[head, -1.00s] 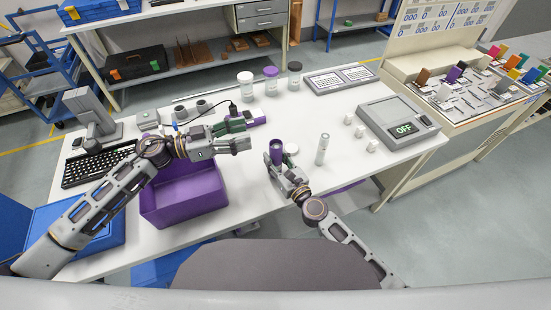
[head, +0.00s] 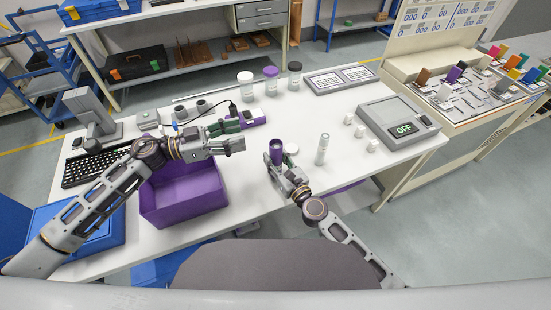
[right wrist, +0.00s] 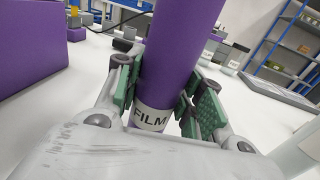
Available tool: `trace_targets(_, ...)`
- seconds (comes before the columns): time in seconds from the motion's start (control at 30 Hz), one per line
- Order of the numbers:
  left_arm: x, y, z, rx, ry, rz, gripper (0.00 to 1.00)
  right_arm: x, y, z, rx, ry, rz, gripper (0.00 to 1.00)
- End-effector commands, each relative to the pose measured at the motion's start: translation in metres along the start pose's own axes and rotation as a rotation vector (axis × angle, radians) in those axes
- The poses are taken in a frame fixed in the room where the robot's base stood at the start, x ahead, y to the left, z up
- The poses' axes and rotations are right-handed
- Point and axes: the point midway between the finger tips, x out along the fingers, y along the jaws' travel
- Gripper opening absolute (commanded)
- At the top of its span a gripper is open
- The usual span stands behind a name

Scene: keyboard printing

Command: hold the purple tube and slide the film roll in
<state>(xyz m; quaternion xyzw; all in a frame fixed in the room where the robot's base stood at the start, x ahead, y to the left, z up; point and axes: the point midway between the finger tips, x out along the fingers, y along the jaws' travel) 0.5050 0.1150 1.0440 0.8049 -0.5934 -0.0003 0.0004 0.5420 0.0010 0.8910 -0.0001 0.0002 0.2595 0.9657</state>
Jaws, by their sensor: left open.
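A purple tube (head: 277,150) with a FILM label stands upright, its open top facing up. My right gripper (head: 287,178) is shut around it. In the right wrist view the tube (right wrist: 180,60) sits between the green pads (right wrist: 160,105), with the label low between them. A slim pale cylinder (head: 322,150), which looks like the film roll, stands upright on the table to the right of the tube. My left gripper (head: 236,136) is open and empty, to the left of and higher in the picture than the tube.
A purple bin (head: 183,208) stands below my left arm. A small white round piece (head: 292,149) is beside the tube. Several small white pieces (head: 360,131) and a scale (head: 400,121) reading OFF are at the right. Jars (head: 270,78) stand behind.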

Motion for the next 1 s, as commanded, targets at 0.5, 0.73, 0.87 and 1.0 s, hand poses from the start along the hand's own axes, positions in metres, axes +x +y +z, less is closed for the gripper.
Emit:
trace_targets(0.5, 0.000, 0.000, 0.000, 0.000, 0.000, 0.000, 0.53, 0.000, 0.000, 0.000, 0.000, 0.000, 0.000, 0.62)
trace_targets(0.73, 0.000, 0.000, 0.000, 0.000, 0.000, 0.000, 0.53, -0.007, 0.000, 0.000, 0.000, 0.000, 0.000, 0.62)
trace_targets(0.87, 0.000, 0.000, 0.000, 0.000, 0.000, 0.000, 0.53, -0.016, 0.000, -0.001, 0.000, 0.002, 0.000, 0.62)
trace_targets(1.0, 0.000, 0.000, 0.000, 0.000, 0.000, 0.000, 0.53, -0.029, 0.000, -0.001, -0.001, 0.002, 0.000, 0.62)
